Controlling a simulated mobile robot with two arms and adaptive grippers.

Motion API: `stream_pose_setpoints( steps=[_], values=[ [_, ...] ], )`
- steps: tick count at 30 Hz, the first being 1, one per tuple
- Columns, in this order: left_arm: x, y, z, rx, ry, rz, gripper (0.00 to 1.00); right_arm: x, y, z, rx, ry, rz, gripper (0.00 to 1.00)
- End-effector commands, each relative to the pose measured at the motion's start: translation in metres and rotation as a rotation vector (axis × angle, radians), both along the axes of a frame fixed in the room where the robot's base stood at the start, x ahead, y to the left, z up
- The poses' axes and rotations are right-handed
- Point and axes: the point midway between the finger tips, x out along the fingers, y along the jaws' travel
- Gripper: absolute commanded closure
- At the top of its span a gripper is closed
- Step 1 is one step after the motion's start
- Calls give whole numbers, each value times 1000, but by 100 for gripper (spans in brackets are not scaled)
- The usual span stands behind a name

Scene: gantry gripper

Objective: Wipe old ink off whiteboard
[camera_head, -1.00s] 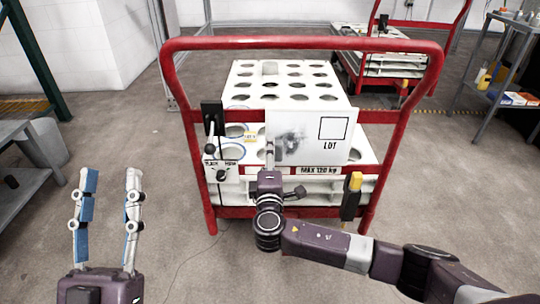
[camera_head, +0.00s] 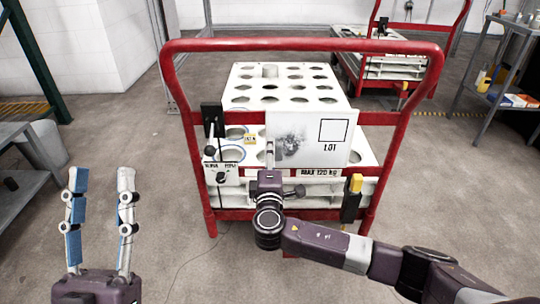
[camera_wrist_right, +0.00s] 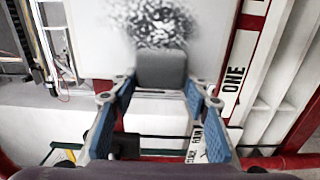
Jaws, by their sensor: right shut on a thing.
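The whiteboard (camera_head: 344,152) is a small white panel on the red cart's frame, with a printed black square and "LOT" at its right. A dark, speckled ink patch (camera_head: 290,141) lies on its left half; in the right wrist view the patch (camera_wrist_right: 152,22) is straight ahead. My right gripper (camera_head: 268,170) is at the board's lower left edge. In the wrist view its blue-padded fingers are shut on a grey block (camera_wrist_right: 161,69), which overlaps the patch's lower edge; contact with the board cannot be told. My left gripper (camera_head: 102,180) is open and empty, left of the cart.
The red cart handle (camera_head: 300,43) arches around the board, with a white rack (camera_head: 250,78) of round holes behind it. A black and yellow tool (camera_head: 353,198) hangs at right. A shelf (camera_head: 495,62) stands far right, a grey table (camera_head: 28,180) at left.

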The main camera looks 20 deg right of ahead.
Motion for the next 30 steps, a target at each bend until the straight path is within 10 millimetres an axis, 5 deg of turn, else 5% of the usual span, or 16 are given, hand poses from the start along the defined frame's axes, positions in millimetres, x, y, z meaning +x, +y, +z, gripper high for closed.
stream_pose_setpoints(
  steps=[20, 30],
  values=[
    [-10, 2, 7, -18, -50, -3, 60, 5, -2, 1, 0, 0, 0, 77],
    [12, -1, -13, 21, 79, 6, 60, -1, -21, 1, 0, 1, -2, 77]
  ],
)
